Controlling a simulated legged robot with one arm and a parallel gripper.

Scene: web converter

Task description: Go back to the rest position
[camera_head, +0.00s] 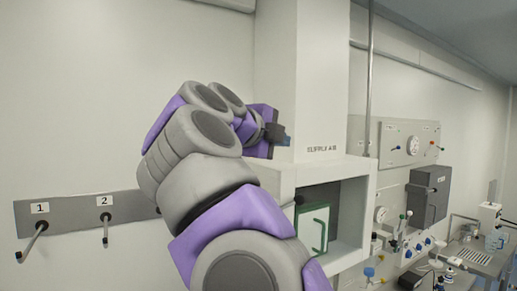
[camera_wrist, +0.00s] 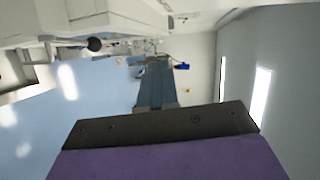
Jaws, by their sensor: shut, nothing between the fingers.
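My arm rises through the middle of the head view, bent, with its purple and grey links. My gripper (camera_head: 284,140) is at its far end, in front of the white column (camera_head: 322,75) above the open cabinet. In the wrist view my gripper (camera_wrist: 155,85) has its fingers together with nothing held between them. The fingers touch nothing that I can see. Part of the cabinet is hidden behind my arm.
Levers marked 1 (camera_head: 32,243) and 2 (camera_head: 105,230) hang on the left wall. The white cabinet (camera_head: 355,215) has an open bay with a green-framed panel (camera_head: 313,228). A gauge panel (camera_head: 409,143), a dark box (camera_head: 429,193) and several valves stand to the right.

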